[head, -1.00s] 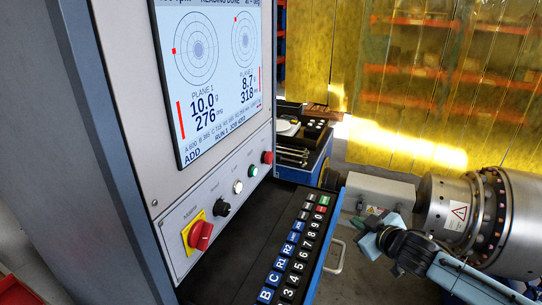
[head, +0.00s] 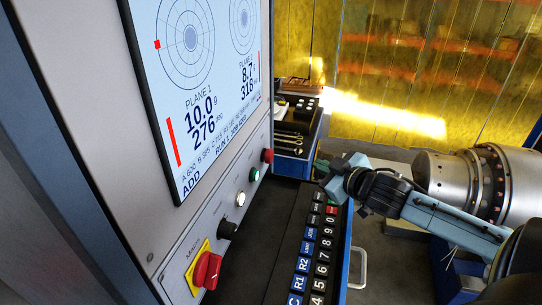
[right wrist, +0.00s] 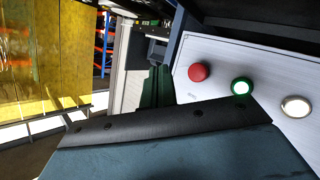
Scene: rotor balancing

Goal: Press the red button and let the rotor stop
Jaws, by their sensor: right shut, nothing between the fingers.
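The red button (head: 267,155) sits at the far end of the control panel's button row. It also shows in the right wrist view (right wrist: 199,72), standing out from the light panel and unlit. My right gripper (head: 324,170) is shut and empty. It is to the right of the button, above the far end of the keypad, apart from the panel. In the right wrist view its dark fingers (right wrist: 156,86) lie left of the button. The rotor (head: 516,188), a grey metal cylinder, is at the right, partly behind my right arm; I cannot tell whether it turns. My left gripper is out of view.
A lit green button (head: 254,174) and a lit white button (head: 241,198) are beside the red one. A red main switch (head: 207,268) on yellow is nearer. The screen (head: 200,90) reads 10.0 g and 8.7 g. A keypad shelf (head: 262,262) juts out below the panel.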

